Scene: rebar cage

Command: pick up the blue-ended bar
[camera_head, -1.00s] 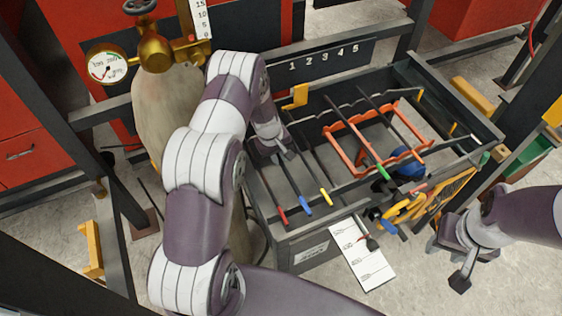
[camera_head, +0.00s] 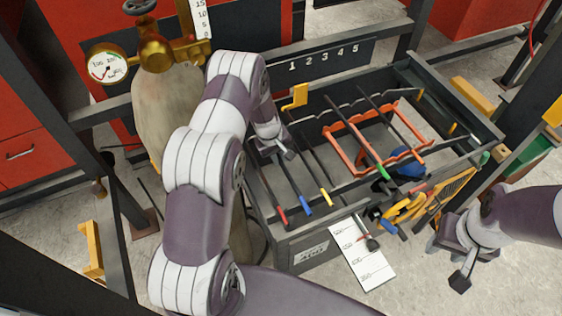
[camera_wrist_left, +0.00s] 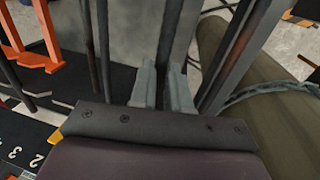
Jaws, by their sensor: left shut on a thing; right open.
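The blue-ended bar (camera_head: 295,186) lies across the dark tray, between a red-ended bar (camera_head: 275,195) and a yellow-ended bar (camera_head: 318,180). Its blue tip faces the near side. My left gripper (camera_head: 285,153) is low over the tray, shut on this bar towards its far part. In the left wrist view the bar (camera_wrist_left: 175,35) runs between the two fingers (camera_wrist_left: 160,88); its blue end is not visible there. My right gripper (camera_head: 447,264) is open and empty at the right, outside the tray.
The tray (camera_head: 275,228) also holds an orange frame (camera_head: 343,148) and a green-ended bar (camera_head: 372,155). Yellow-handled tools (camera_head: 405,208) hang at its near right side. A gas cylinder (camera_head: 168,110) with a gauge stands left of my left arm.

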